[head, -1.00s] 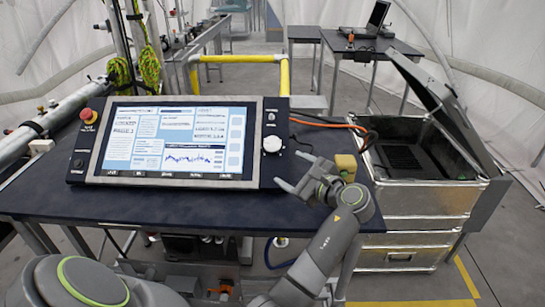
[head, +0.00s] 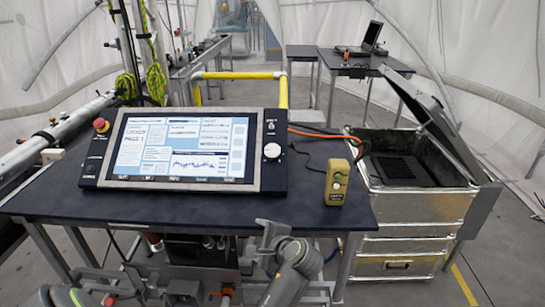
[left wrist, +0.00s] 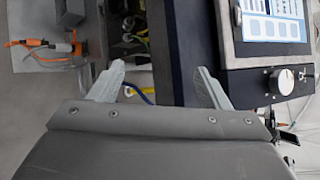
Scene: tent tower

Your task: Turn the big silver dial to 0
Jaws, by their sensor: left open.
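The big silver dial (head: 272,151) is a round, light knob on the right side panel of the console (head: 197,186). It also shows in the left wrist view (left wrist: 281,81), to the right of the fingers. I cannot read which number it points to. My left gripper (head: 270,233) is at the table's front edge, below and in front of the dial and apart from it. In the left wrist view its two fingers (left wrist: 160,82) are spread with nothing between them. My right gripper cannot be made out.
A red emergency button (head: 101,125) sits at the console's left corner. An open metal case (head: 415,208) stands to the right. Cables run behind the yellow box.

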